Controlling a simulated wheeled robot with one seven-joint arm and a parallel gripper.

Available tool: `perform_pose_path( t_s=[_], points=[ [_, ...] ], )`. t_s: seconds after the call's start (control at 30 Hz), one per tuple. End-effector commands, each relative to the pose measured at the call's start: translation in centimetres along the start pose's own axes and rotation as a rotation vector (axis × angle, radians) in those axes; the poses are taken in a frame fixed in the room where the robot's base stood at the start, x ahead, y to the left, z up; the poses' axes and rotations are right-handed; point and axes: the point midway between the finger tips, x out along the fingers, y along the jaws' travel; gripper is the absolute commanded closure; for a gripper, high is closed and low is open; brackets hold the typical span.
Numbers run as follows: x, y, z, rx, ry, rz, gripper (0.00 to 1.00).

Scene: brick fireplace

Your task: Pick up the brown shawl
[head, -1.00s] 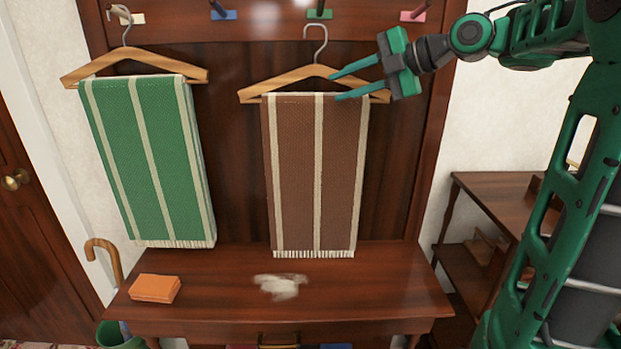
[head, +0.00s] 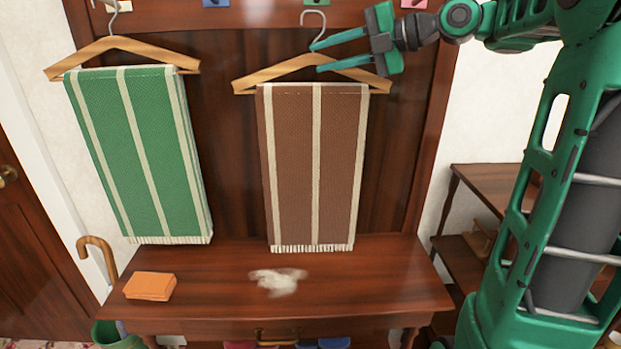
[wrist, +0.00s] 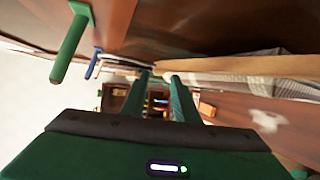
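The brown shawl (head: 339,170) with cream stripes and a fringed hem hangs folded over a wooden hanger (head: 262,78) on the rack. My gripper (head: 315,58) is open and empty. In the head view its fingers point left and appear in front of the hanger's upper part, just under the metal hook. In the wrist view my gripper (wrist: 160,76) shows a gap between the fingers, with the wooden hanger (wrist: 265,66) running to the right beside the right finger. I cannot tell whether a finger touches it.
A green striped shawl (head: 148,150) hangs on another hanger at left. Below, a wooden table (head: 220,290) holds an orange block (head: 150,286) and a whitish patch (head: 278,281). A cane (head: 100,255) stands at left, and wooden shelves (head: 485,185) stand at right.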

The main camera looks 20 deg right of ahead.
Motion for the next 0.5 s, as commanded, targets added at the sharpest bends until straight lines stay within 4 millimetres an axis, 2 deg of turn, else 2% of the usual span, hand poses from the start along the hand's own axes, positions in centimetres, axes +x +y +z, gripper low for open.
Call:
perform_pose_path(
  t_s=[0.27, 0.4, 0.5],
  points=[
    [0.9, 0.0, -0.1, -0.001, 0.003, 0.0, 0.73],
    [2.8, 0.0, -0.1, 0.001, 0.003, 0.0, 0.73],
    [3.4, 0.0, -0.1, 0.0, 0.001, -0.001, 0.73]
  ],
)
